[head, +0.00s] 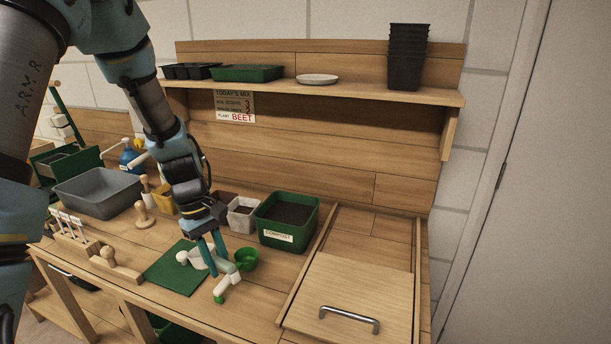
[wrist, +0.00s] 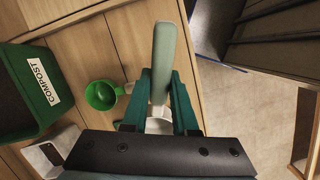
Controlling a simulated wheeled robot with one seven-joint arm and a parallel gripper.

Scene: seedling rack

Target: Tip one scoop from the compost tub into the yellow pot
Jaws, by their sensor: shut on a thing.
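The compost tub (head: 268,236) is a green box of dark compost on the bench, right of my gripper (head: 213,265); its label shows in the wrist view (wrist: 42,80). My gripper is low over the bench by a green mat and shut on a pale grey-green handle (wrist: 165,50), which sticks out past the fingertips. A green scoop cup (head: 246,259) is beside the fingers, and in the wrist view (wrist: 102,96) its short neck runs toward the handle; the join is hidden. Its inside looks green, with no compost visible. The yellow pot (head: 162,201) stands behind, partly hidden by my arm.
A pale square pot (head: 242,214) stands between my arm and the tub. A grey basin (head: 98,192) and wooden tool holders are left. The green mat (head: 170,273) lies in front. A handled wooden panel (head: 350,290) is right, and a shelf (head: 320,88) runs above.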

